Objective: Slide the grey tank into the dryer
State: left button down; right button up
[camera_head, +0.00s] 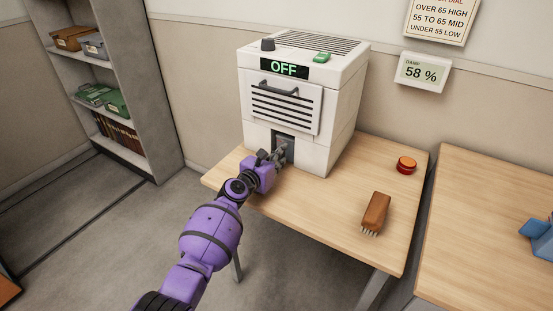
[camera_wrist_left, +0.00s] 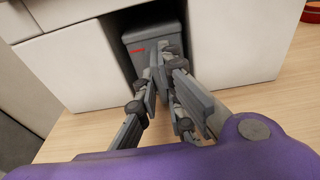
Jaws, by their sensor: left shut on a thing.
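The white dryer (camera_head: 298,105) stands on the wooden table, with "OFF" in green on its dark display (camera_head: 284,67). The grey tank (camera_head: 288,143) is in the low front opening of the dryer; how deep it sits I cannot tell. In the left wrist view, the tank (camera_wrist_left: 152,36) has a small red mark and dark gaps beside it. My left gripper (camera_head: 277,156) is at the opening, shut on the tank's front. Its fingers (camera_wrist_left: 162,62) hide the gripped part. My right gripper is not in view.
A brown brush (camera_head: 375,213) and a red button (camera_head: 406,164) are on the table (camera_head: 330,220) to the right. A wall panel (camera_head: 422,72) reads 58 %. A second table (camera_head: 490,210) with a blue object (camera_head: 540,237) is at right. A shelf (camera_head: 140,100) stands left.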

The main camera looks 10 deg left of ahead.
pick_arm(q)
jog(key=shift+r, duration=0.1)
jog(key=c, duration=1.8)
grip_release()
jog(key=shift+w+d, duration=0.1)
jog(key=shift+o, duration=1.4)
jog(key=p+v, duration=0.2)
jog(key=v, duration=0.1)
jog(key=p+v, duration=0.1)
jog(key=v, duration=0.1)
jog(key=shift+w+r, duration=0.1)
jog(key=shift+r, duration=0.15)
jog(key=shift+p+v, duration=1.25)
jog(key=shift+v, duration=0.95)
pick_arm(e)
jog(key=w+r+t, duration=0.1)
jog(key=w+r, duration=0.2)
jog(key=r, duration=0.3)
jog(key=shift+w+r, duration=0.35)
